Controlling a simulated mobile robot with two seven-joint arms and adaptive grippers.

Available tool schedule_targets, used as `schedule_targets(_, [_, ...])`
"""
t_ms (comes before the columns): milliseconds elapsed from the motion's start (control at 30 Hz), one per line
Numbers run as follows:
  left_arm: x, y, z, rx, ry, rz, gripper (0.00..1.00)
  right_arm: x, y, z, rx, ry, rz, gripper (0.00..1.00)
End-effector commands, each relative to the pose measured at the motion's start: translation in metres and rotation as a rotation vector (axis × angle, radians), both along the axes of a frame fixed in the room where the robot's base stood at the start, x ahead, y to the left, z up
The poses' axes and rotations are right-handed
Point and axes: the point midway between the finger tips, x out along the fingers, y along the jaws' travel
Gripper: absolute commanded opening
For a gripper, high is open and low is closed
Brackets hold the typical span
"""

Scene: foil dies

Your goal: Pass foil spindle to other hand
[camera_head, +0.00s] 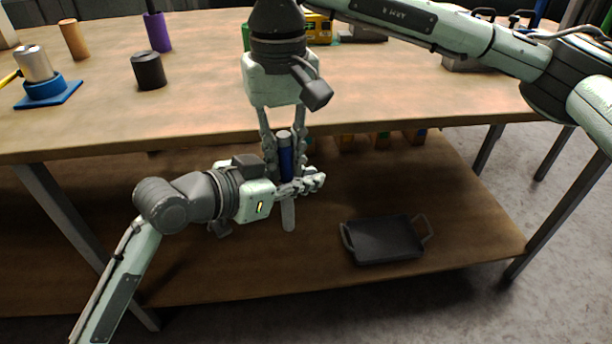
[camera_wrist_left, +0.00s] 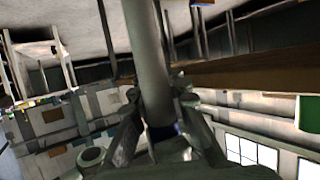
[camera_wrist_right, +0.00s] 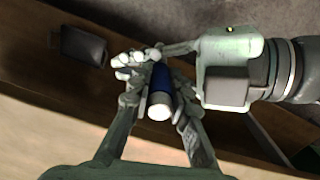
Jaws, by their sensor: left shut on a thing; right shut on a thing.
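The foil spindle (camera_head: 286,158) is a slim upright rod with a blue middle and silver-grey ends. It hangs in front of the table edge, above the lower shelf. My right gripper (camera_head: 284,172) reaches down from above and is shut on its blue upper part. My left gripper (camera_head: 300,186) comes in from the left and is shut around it just below. The grey lower end sticks out beneath the left fingers and also shows in the left wrist view (camera_wrist_left: 147,55). The right wrist view shows the spindle's blue part (camera_wrist_right: 161,78) between both sets of fingers.
On the tabletop (camera_head: 200,100) stand a black cylinder (camera_head: 148,71), a purple cylinder (camera_head: 157,31), a copper-coloured cylinder (camera_head: 73,40) and a silver roll (camera_head: 34,63) on a blue stand (camera_head: 50,94). A black tray (camera_head: 385,240) with handles lies on the lower shelf (camera_head: 300,265).

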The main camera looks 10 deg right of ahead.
Motion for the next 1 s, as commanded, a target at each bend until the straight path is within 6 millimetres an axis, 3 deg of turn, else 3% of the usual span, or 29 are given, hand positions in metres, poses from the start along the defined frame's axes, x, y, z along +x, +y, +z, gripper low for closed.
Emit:
schedule_targets(167, [-0.003,-0.002,0.001,-0.003,0.001,-0.007,0.0,0.003,0.0,0.001,0.003,-0.008,-0.004,0.0])
schedule_targets(200, [-0.003,-0.003,0.002,-0.005,0.0,-0.007,0.0,0.003,0.0,0.001,0.003,-0.009,-0.005,0.2])
schedule_targets(400, [-0.003,-0.003,0.002,-0.005,0.001,-0.008,0.0,0.003,0.0,0.001,0.004,-0.008,-0.005,0.42])
schedule_targets(767, [-0.004,-0.004,0.001,-0.005,0.002,-0.011,0.0,0.004,0.001,0.005,0.006,-0.011,-0.006,0.42])
schedule_targets(1000, [-0.003,-0.002,0.001,-0.004,0.001,-0.006,0.0,0.003,0.001,0.037,0.004,-0.009,-0.004,0.42])
